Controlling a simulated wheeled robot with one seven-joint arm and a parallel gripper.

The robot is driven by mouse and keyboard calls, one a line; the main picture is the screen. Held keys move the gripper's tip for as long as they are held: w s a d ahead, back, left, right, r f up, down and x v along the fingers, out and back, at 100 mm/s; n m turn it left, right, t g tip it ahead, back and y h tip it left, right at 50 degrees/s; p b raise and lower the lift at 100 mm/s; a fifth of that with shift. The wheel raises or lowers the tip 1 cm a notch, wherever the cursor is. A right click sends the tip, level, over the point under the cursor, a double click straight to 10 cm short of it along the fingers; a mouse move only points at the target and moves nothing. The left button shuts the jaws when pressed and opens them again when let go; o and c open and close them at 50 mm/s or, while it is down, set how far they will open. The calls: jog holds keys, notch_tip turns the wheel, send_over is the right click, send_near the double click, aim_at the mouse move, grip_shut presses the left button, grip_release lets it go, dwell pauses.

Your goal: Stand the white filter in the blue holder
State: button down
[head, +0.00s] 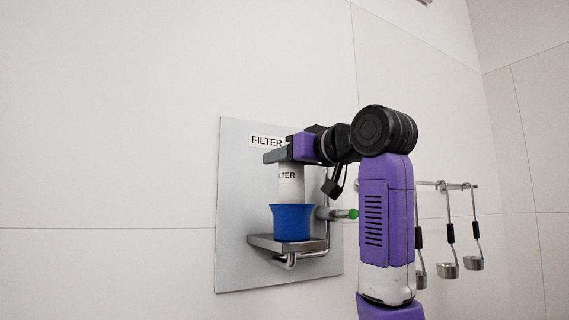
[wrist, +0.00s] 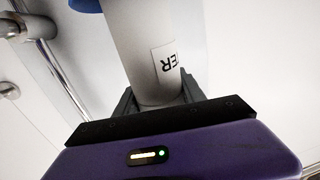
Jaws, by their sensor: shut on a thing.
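The white filter (head: 291,185) is a pale cylinder with a printed label, upright in the head view. Its lower end is hidden behind the rim of the blue holder (head: 291,222), a flared cup on a small metal shelf (head: 262,241). My gripper (head: 275,157) is shut on the filter's upper end, above the holder. In the wrist view the filter (wrist: 143,40) runs from between the fingers (wrist: 158,92) to the blue holder's edge (wrist: 86,5). I cannot tell whether the filter touches the holder's bottom.
The shelf is fixed to a grey wall panel (head: 237,190) with a "FILTER" sign (head: 266,141). A pipe with a green-tipped valve (head: 352,213) is close to the right of the holder. Several metal ladles (head: 448,265) hang from a rail farther right. Left of the panel is bare wall.

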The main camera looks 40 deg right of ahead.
jog(key=shift+f, duration=0.6)
jog(key=shift+f, duration=0.3)
jog(key=c, duration=0.7)
grip_release()
jog(key=shift+r, duration=0.25)
jog(key=s+b, duration=0.1)
jog(key=s, duration=0.3)
jog(key=s+a+b, duration=0.1)
jog(key=s, duration=0.3)
jog(key=s+b, duration=0.2)
jog(key=s, duration=0.2)
jog(key=shift+a, duration=0.4)
